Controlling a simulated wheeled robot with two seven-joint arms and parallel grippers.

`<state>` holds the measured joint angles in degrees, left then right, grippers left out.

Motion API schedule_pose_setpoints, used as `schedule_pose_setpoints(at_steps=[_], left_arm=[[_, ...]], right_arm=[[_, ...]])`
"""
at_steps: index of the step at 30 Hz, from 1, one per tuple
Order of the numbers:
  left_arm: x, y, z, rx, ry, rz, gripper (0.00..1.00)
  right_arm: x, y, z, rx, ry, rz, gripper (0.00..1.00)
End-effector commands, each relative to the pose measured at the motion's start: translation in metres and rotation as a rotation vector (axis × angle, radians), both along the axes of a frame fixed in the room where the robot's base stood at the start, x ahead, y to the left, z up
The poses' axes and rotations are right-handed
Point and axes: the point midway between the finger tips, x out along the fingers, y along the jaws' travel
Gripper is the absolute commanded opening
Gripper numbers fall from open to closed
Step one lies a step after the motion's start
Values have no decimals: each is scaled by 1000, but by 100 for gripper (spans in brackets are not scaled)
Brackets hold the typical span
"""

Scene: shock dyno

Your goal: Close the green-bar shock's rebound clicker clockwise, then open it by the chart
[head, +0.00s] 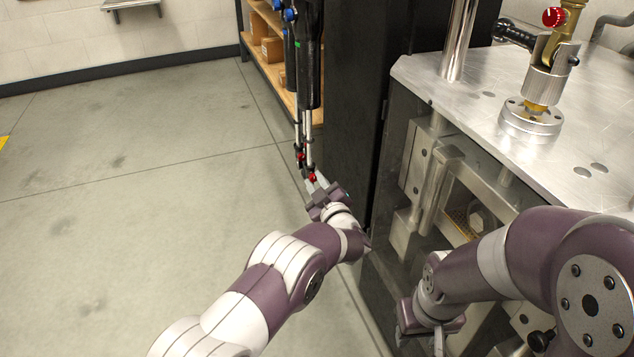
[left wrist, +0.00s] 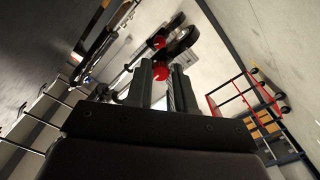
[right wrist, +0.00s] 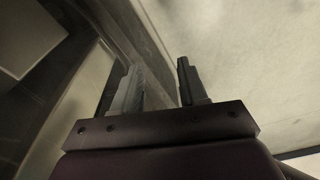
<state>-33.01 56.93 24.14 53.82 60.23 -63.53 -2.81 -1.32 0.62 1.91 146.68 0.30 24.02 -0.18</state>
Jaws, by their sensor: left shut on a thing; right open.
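Dark shocks (head: 309,70) hang upside down beside the black cabinet, with thin shafts pointing down. A small green mark (head: 298,44) shows high on one of them; I cannot tell surely which body bears it. Red clickers sit at the shaft ends, a farther one (head: 300,156) and a nearer one (head: 312,177). My left gripper (head: 317,184) is shut on the nearer red clicker, which shows between the fingertips in the left wrist view (left wrist: 161,72). My right gripper (head: 424,340) is open and empty, low beside the steel bench; its fingers show in the right wrist view (right wrist: 158,88). No chart is readable.
A steel-topped machine (head: 480,85) stands at right, with a mounted clevis and a red knob (head: 553,17). A black cabinet (head: 355,100) stands close right of the shocks. Wooden shelves (head: 272,60) with boxes are behind. The floor at left is clear.

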Motion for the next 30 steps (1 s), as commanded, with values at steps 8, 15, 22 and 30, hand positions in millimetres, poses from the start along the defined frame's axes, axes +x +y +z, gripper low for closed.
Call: schedule_pose_setpoints(at_steps=[8, 15, 22, 30], left_arm=[[0, 0, -1, -67, -20, 0, 0], [0, 0, -1, -77, -23, 0, 0], [0, 0, -1, -76, -23, 0, 32], [0, 0, 0, -75, -24, 0, 48]], right_arm=[[0, 0, 2, 0, 0, 0, 43], [0, 0, 2, 0, 0, 0, 43], [0, 0, 2, 0, 0, 0, 43], [0, 0, 2, 0, 0, 0, 43]])
